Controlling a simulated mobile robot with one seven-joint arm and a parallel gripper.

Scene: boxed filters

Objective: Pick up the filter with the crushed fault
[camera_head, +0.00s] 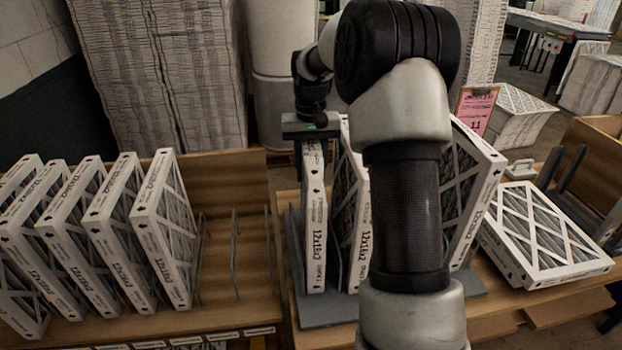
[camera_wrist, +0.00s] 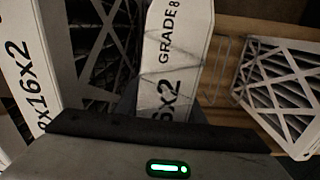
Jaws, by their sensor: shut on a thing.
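My gripper (camera_head: 312,150) is shut on the top edge of a white-framed filter (camera_head: 315,225), the leftmost in the grey rack (camera_head: 330,312). The filter stands upright, its lower end at the rack. In the wrist view, the filter held at my gripper (camera_wrist: 160,128) shows a white edge (camera_wrist: 178,45) printed "GRADE 8" and "6X2". That edge has dark crease lines and looks bent. Another filter (camera_head: 352,225), printed 12x18x2, stands just right of it. A further filter (camera_head: 480,180) leans at the rack's right, partly behind my arm.
Several filters (camera_head: 160,240) stand in a wooden rack at left, with empty wire dividers (camera_head: 236,250) beside them. A filter (camera_head: 545,235) lies flat at right, near a wooden bin (camera_head: 595,140). A pink sign (camera_head: 477,108) stands behind.

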